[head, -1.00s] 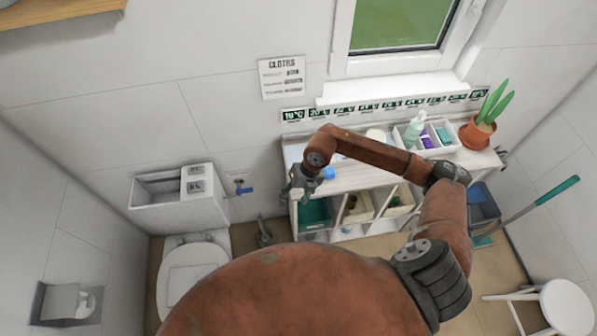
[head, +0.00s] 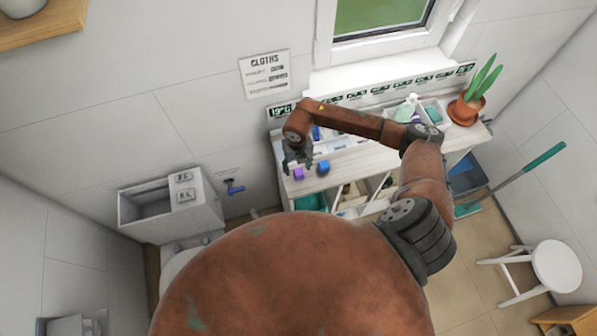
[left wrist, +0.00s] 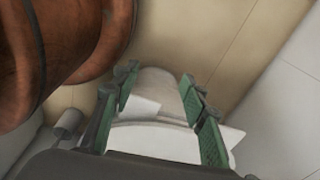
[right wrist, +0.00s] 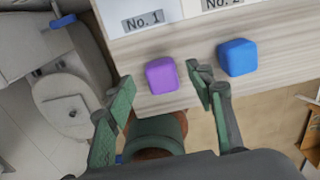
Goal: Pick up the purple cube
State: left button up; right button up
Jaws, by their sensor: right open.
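The purple cube (head: 298,173) sits on the pale wooden top of the cart (head: 352,160), near its left front edge. In the right wrist view the purple cube (right wrist: 162,74) lies ahead of and between my right fingertips. My right gripper (head: 297,158) is open and empty, and it also shows in the right wrist view (right wrist: 160,82). A blue cube (head: 323,167) stands to the right of the purple one, just beyond my right finger in the right wrist view (right wrist: 237,57). My left gripper (left wrist: 157,80) is open with nothing held, away from the cart.
White trays with bottles (head: 407,110) and a potted plant (head: 466,108) stand at the cart's right. Bins fill the shelf below. A toilet (right wrist: 65,100) and its cistern (head: 170,205) are left of the cart. A white stool (head: 555,266) stands at the right.

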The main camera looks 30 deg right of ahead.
jog(key=shift+f, duration=1.25)
jog(key=shift+s, duration=0.1)
jog(key=c, duration=0.8)
jog(key=shift+c, duration=1.3)
pick_arm(q)
jog(key=shift+w+r, duration=0.2)
jog(key=shift+w, duration=0.3)
jog(key=shift+w+r, duration=0.2)
jog(key=shift+w, duration=0.25)
pick_arm(e)
jog(key=shift+c, duration=0.9)
